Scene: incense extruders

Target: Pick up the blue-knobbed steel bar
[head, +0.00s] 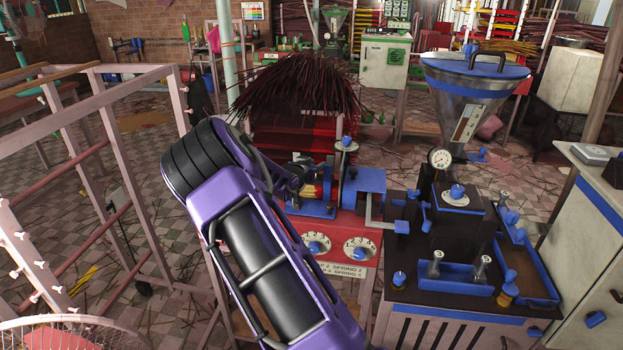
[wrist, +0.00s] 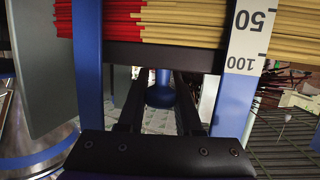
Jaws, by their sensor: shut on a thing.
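My gripper (wrist: 158,82) shows in the wrist view with its two dark fingers reaching up the middle. A blue knob (wrist: 161,96) on a blue stem sits between the fingers, below a dark steel bar (wrist: 165,56) that spans two blue uprights. The fingers are shut on the blue-knobbed bar, though the exact contact is in shadow. In the head view, my gripper is at the red extruder machine (head: 335,222), mostly hidden by my purple arm, and the bar cannot be made out there.
Red and tan incense sticks (wrist: 200,22) lie just above the bar, beside a white 50-100 scale (wrist: 246,45). Right of the red machine stands a dark machine with a steel hopper (head: 470,95). A pink frame (head: 85,165) stands left. Dark sticks (head: 295,92) fan out behind.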

